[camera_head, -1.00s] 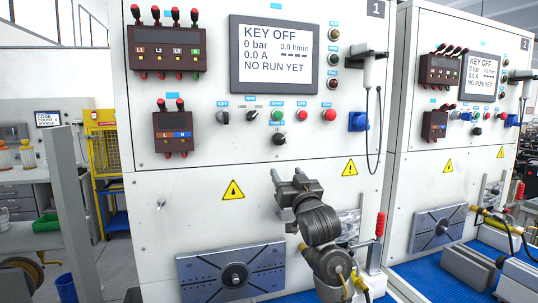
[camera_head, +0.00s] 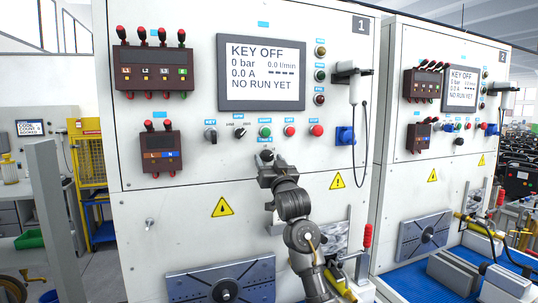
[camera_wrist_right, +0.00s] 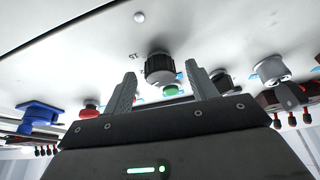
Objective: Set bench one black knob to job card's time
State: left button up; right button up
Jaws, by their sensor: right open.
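The black knob (camera_head: 266,155) of bench one is on the white front panel, below the green button. My right gripper (camera_head: 272,171) is just in front of and below it and partly covers it. In the right wrist view the ribbed black knob (camera_wrist_right: 160,68) lies between the two fingers of the open right gripper (camera_wrist_right: 161,75). Neither finger clearly touches it. Small marks are printed beside the knob, but I cannot read them surely. No job card can be made out. My left gripper is not in view.
Bench one's screen (camera_head: 261,72) reads KEY OFF and NO RUN YET. A key switch (camera_head: 211,136), another black switch (camera_head: 239,132), a green button (camera_head: 265,132) and red buttons (camera_head: 316,130) are close above the knob. Bench two (camera_head: 450,150) stands at the right.

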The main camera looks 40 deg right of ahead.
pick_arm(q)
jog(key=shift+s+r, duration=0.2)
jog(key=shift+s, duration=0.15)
pick_arm(e)
jog(key=shift+w+d, duration=0.15)
jog(key=shift+w, duration=0.3)
jog(key=shift+r, duration=0.1)
jog(key=c, duration=1)
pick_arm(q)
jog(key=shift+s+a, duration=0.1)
